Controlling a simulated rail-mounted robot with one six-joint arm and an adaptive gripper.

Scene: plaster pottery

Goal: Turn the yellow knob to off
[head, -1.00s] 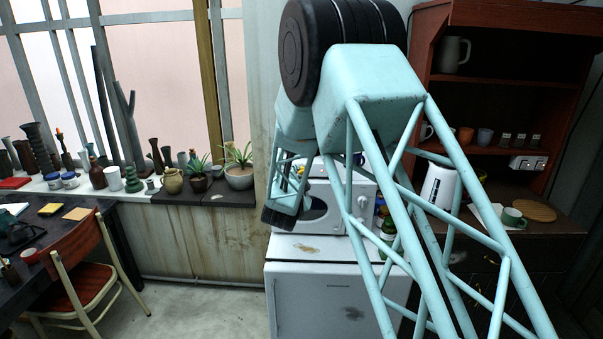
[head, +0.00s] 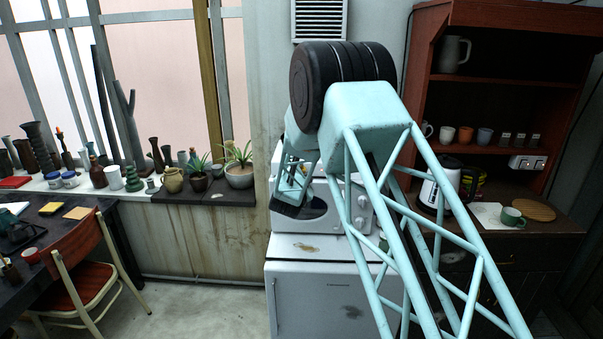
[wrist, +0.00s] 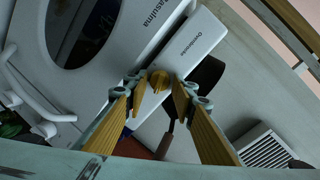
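In the head view my arm hides the knob and my gripper.
A white microwave (head: 318,224) stands on a white fridge (head: 330,300). Its dark round window (wrist: 85,30) shows in the wrist view. A vent (wrist: 265,152) is on the wall. A dark pan-like object (wrist: 203,80) lies behind the appliance. A shelf (head: 500,80) with mugs stands right.

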